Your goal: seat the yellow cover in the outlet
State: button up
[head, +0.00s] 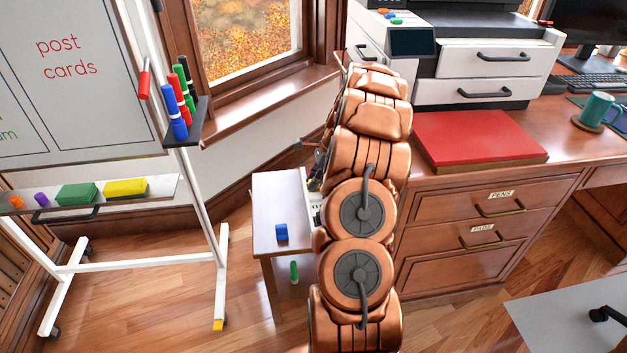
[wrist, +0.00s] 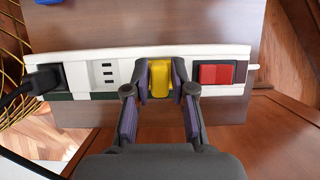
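The yellow cover (wrist: 160,79) is at the white power strip (wrist: 120,73) in the wrist view, between a slotted outlet (wrist: 105,73) and a red switch (wrist: 215,74). My gripper (wrist: 160,76) has its dark fingertips against both sides of the cover, shut on it. The cover appears upright and in line with the strip. The fingertips hide its sides and the outlet around it, so I cannot tell how deep it sits. In the head view my arm hides the cover and most of the strip (head: 311,198).
A black plug (wrist: 43,79) with a cord fills the strip's left end. The strip lies on a small side table (head: 275,190) with a blue block (head: 281,232). A green object (head: 294,272) is lower down. A desk with drawers (head: 480,215) stands at right, a whiteboard (head: 65,75) at left.

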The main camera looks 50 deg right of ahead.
jog(key=shift+o, duration=1.3)
jog(key=shift+r, duration=0.1)
jog(key=p+v, duration=0.2)
jog(key=v, duration=1)
jog(key=s+a+r+n+g, duration=0.15)
jog(key=a+n, duration=0.25)
jog(key=a, duration=0.5)
jog(key=s+a+r+n+g, duration=0.1)
jog(key=a+r+n, duration=0.25)
jog(key=a, duration=0.65)
jog(key=s+a+r+n+g, duration=0.1)
jog(key=a+r+n, duration=0.1)
jog(key=a+n, duration=0.5)
jog(key=s+a+n+g+h, duration=0.1)
jog(key=s+a+n, duration=0.4)
jog(key=s, duration=0.6)
jog(key=s+a+f+n+h, duration=0.1)
jog(key=s+a+n+h, duration=0.1)
jog(key=s+a+n, duration=0.4)
jog(key=s+a, duration=0.4)
jog(key=s, duration=0.1)
jog(key=shift+s+g+h, duration=0.3)
jog(key=shift+s+g, duration=0.05)
